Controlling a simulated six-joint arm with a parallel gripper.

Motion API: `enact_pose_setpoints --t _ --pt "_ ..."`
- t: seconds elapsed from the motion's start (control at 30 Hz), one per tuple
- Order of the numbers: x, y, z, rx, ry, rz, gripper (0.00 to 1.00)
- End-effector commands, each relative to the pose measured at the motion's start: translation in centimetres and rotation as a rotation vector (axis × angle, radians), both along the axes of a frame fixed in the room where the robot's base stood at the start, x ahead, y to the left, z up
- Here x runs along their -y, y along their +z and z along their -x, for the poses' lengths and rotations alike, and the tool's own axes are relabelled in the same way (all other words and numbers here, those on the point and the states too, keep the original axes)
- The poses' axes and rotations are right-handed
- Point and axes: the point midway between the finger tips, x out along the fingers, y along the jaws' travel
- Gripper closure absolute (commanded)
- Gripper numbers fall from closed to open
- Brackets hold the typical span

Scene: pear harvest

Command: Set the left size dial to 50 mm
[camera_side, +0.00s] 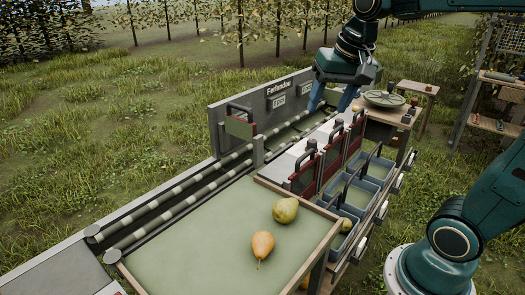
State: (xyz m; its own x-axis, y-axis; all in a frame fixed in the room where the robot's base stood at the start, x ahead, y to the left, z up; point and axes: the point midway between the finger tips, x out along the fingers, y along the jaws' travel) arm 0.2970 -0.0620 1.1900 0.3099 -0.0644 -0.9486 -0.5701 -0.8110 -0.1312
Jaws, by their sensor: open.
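My gripper (328,105) points down with its two blue fingers apart, over the far part of the sorting machine. Nothing shows between the fingers. The grey backboard (232,125) behind the rollers bears the name Ferlandou and two small plates, a left plate (279,101) and a right plate (306,88). Their writing is too small to read. The gripper may hide part of the machine here.
Striped rollers (190,187) run along the machine. Several dark red gates (304,173) with black handles stand beside blue-grey bins (378,168). A green-lined tray (190,250) in front holds a green pear (285,210) and an orange pear (262,245). A round green dish (384,99) stands behind.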

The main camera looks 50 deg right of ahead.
Motion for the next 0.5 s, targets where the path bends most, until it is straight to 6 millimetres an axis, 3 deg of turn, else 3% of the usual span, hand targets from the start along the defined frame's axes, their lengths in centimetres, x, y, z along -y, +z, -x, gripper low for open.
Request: enact_pose_setpoints --t 0.5 --pt "9.0 -1.8 -9.1 -0.109 -0.498 -0.122 0.45"
